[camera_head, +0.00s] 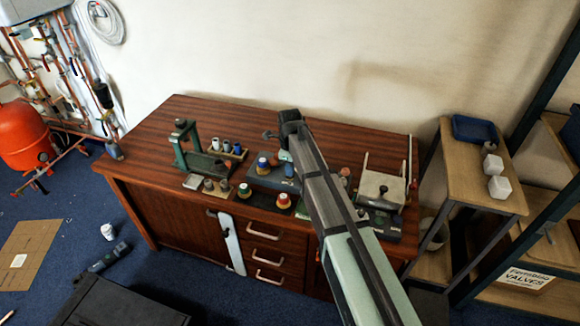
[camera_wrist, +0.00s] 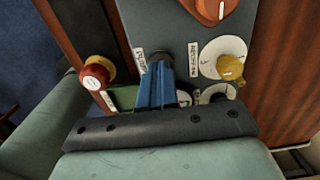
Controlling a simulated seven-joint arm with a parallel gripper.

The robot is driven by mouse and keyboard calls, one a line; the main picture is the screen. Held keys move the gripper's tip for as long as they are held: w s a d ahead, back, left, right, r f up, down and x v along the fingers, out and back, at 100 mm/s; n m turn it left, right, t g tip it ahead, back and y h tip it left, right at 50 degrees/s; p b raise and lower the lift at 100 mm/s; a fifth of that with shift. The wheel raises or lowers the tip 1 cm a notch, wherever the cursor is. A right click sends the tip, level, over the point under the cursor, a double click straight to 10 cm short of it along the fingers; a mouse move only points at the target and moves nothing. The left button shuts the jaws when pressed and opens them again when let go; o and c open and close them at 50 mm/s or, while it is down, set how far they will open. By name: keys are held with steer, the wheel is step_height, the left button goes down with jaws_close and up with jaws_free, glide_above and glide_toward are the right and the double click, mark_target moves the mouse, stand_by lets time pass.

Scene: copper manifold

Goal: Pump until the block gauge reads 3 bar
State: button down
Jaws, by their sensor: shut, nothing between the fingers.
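My gripper (camera_wrist: 157,75) is shut and empty, pointing down at a grey block (camera_wrist: 180,28) in the wrist view. Its blue fingers lie between two white labels, the left one (camera_wrist: 140,62) perhaps starting "PU". They hide what is beneath; touching or apart, I cannot tell. The block carries a yellow knob (camera_wrist: 231,67) on a white disc and an orange-red knob (camera_wrist: 210,8). Another white disc below is partly hidden. In the head view my arm reaches over the bench to this blue-grey block (camera_head: 262,182). I cannot make out a gauge reading.
A red knob with a yellow ring (camera_wrist: 97,75) stands left of the block. On the wooden bench (camera_head: 160,125) are a green stand (camera_head: 182,145), several small knobbed parts, and a pale box with a black handle (camera_head: 380,185) at right. The bench's back left is clear.

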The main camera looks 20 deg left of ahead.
steer(key=shift+f, duration=0.1)
step_height(320, 180, up, 14)
stand_by(0.8)
stand_by(1.4)
step_height(320, 180, up, 2)
steer(key=shift+w, duration=0.1)
stand_by(0.4)
step_height(320, 180, down, 14)
steer(key=shift+f, duration=0.1)
stand_by(0.5)
stand_by(0.3)
